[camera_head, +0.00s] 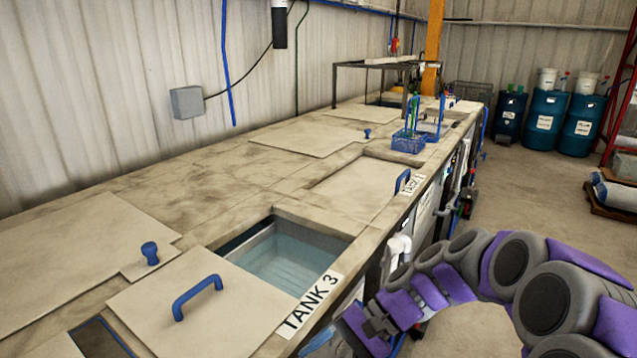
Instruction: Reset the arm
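My purple and grey arm (510,262) curves in from the lower right corner and bends down in front of the tank counter's front edge. Its far end, with my gripper (362,330), is low at the bottom middle, beside the TANK 3 label (312,300). The fingers are not clear there, so I cannot tell if they are open or shut. I see nothing clearly held.
Tank 3 (285,262) is partly open, showing water; its lid (150,290) has a blue handle. A second lid (350,188) lies farther along the counter (200,190). A blue basket (408,142) stands beyond. Open floor (520,190) lies right, with blue drums (545,122) behind.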

